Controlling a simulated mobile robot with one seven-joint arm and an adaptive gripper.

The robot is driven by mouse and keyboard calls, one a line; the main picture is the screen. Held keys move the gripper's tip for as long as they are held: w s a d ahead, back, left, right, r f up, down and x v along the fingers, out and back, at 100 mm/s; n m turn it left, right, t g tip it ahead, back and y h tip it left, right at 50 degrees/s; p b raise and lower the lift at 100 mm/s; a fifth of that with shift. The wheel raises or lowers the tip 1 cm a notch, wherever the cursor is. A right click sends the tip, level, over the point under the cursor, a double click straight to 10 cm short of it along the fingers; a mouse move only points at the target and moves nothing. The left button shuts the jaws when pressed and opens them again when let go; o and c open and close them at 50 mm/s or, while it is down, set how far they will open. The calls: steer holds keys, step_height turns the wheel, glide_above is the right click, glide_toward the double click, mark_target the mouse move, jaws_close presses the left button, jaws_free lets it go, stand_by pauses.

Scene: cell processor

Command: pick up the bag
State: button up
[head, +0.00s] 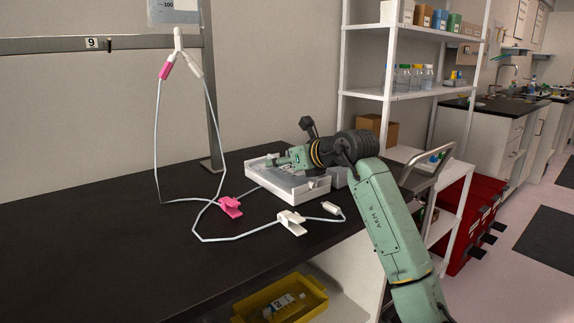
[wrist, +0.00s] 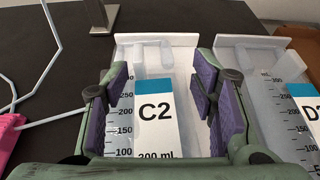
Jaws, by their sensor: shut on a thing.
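A clear bag labelled C2 (wrist: 155,115), with a volume scale and a blue-topped label, lies in a white tray (wrist: 185,42) on the black bench. My gripper (wrist: 162,88) has its purple pads on either side of this bag and is shut on it. In the head view my gripper (head: 283,160) is low over the white tray (head: 300,190), and the arm hides part of it. A second bag (wrist: 270,95), its label starting with D, lies just to the right in the wrist view.
Another bag (head: 173,12) hangs from a rail above. A yellow bin (head: 262,303) is below the bench edge. White shelves (head: 410,94) stand behind.

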steer(key=r, duration=0.2)
steer(key=shift+s+a+r+b, duration=0.15)
steer(key=shift+s+r+b, duration=0.25)
jaws_close()
steer(key=s+d+r+b, duration=0.1)
steer(key=s+d, duration=0.3)
steer(key=s, duration=0.2)
steer(key=s+d+b, duration=0.1)
steer(key=s+d, duration=0.2)
steer(key=s, duration=0.4)
steer(key=shift+s+d+r+b, duration=0.15)
steer(key=shift+d+r+b, duration=0.15)
steer(key=shift+d+r, duration=0.1)
steer(key=shift+o, duration=1.9)
jaws_free()
jaws_close()
